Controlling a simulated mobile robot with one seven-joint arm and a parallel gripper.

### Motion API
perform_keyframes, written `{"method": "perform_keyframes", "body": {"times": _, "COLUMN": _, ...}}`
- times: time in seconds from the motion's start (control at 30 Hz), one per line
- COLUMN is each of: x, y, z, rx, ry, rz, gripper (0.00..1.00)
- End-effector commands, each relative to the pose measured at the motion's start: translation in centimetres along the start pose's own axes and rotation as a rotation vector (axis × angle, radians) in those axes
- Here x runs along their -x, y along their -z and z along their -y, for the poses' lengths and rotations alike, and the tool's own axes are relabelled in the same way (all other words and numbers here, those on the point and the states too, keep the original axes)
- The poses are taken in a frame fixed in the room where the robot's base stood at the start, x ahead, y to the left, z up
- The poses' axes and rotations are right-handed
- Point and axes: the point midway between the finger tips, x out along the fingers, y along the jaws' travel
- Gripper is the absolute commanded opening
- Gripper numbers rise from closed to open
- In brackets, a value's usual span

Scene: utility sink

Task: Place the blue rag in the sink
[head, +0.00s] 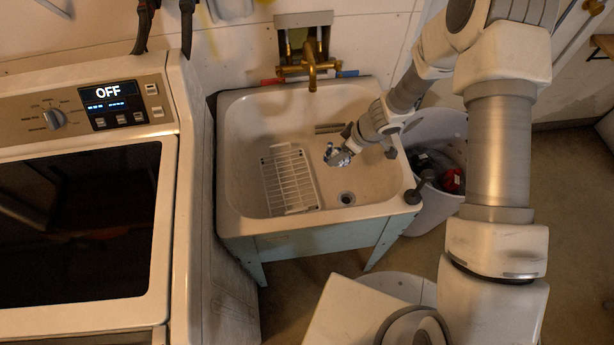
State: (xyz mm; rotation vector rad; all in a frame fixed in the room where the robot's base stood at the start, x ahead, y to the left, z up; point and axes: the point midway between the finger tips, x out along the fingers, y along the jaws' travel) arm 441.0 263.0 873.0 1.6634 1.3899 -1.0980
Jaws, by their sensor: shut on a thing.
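The white sink (312,221) stands in the middle of the head view, on pale blue-green legs. My gripper (342,154) reaches in from the right and appears over the sink basin. It is shut on a small crumpled blue-grey thing (332,153), which looks like the blue rag. The gripper hides part of the rag, and its height above the basin floor is hard to tell.
A white wire rack (290,178) is in the left of the basin, beside the drain (346,198). A brass faucet (311,70) is behind. A dark round object (412,196) is at the sink's front right corner. A washer (80,200) stands left, a bin (437,140) right.

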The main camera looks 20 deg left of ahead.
Motion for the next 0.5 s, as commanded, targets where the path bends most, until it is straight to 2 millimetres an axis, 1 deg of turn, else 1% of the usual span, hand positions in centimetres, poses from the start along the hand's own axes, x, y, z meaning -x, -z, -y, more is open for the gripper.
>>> {"method": "perform_keyframes", "body": {"times": 0.03, "x": -2.1, "y": -0.9, "z": 0.0, "rx": 0.000, "ry": 0.000, "rz": 0.000, "gripper": 0.13}}
{"method": "perform_keyframes", "body": {"times": 0.5, "x": -10.8, "y": -4.7, "z": -0.1, "rx": 0.000, "ry": 0.000, "rz": 0.000, "gripper": 0.13}}
